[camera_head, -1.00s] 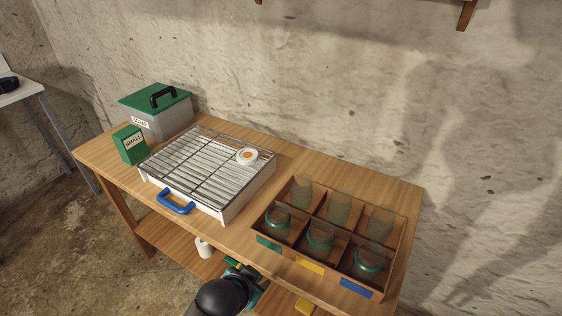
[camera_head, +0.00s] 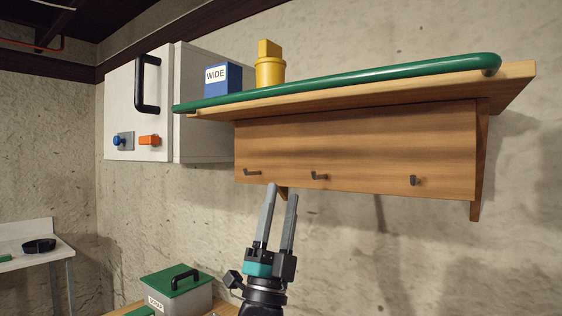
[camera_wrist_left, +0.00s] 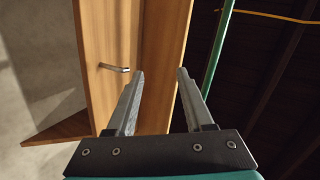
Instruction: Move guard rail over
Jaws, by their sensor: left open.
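The green guard rail (camera_head: 345,80) runs along the front edge of the wooden wall shelf (camera_head: 400,99). My left gripper (camera_head: 282,190) is open and empty, pointing up, below the shelf and in front of the hook board. In the left wrist view, the open fingers (camera_wrist_left: 160,72) point toward the shelf, with the rail (camera_wrist_left: 217,55) beyond and to the right of them, untouched. My right gripper is not in view.
A blue WIDE box (camera_head: 223,79) and a yellow container (camera_head: 270,68) stand on the shelf behind the rail. Several hooks (camera_head: 319,177) stick out below. A white cabinet (camera_head: 190,100) hangs at left. A green-lidded box (camera_head: 176,285) sits on the bench.

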